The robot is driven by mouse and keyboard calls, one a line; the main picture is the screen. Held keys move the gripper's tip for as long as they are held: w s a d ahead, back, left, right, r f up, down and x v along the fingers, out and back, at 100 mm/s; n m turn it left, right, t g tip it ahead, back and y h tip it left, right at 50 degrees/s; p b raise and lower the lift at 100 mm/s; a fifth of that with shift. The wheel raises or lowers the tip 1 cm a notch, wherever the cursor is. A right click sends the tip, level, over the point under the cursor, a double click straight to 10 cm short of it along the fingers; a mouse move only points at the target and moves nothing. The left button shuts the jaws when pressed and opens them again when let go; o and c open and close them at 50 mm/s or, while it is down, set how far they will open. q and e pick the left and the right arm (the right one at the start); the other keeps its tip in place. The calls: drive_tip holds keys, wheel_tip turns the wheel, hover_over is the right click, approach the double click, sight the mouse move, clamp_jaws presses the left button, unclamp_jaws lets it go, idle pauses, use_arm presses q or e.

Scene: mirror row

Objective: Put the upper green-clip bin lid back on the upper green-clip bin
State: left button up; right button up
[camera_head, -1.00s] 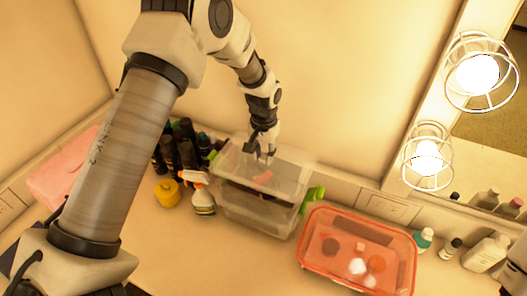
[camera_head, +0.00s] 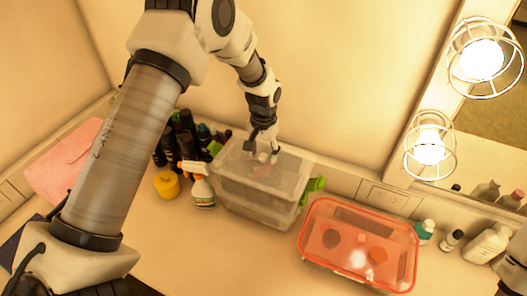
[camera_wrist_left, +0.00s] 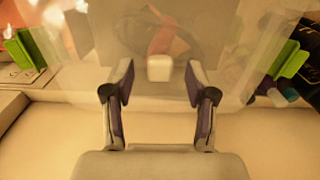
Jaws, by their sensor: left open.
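The upper green-clip bin (camera_head: 250,190) is a clear box on the counter by the wall, with green clips (camera_head: 315,186) at its ends. Its clear lid (camera_head: 285,172) appears to lie over the top; I cannot tell whether it is fully seated. Red contents show blurred through the lid.
A red-rimmed clear container (camera_head: 345,283) stands right of the bin. A spray bottle (camera_head: 202,190), a yellow jar (camera_head: 167,185) and dark bottles (camera_head: 187,147) crowd its left. The counter in front is clear.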

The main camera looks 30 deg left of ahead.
use_arm(q)
wheel_tip(320, 180, up, 18)
drive_tip(key=p, duration=0.4)
idle(0.4)
idle(0.8)
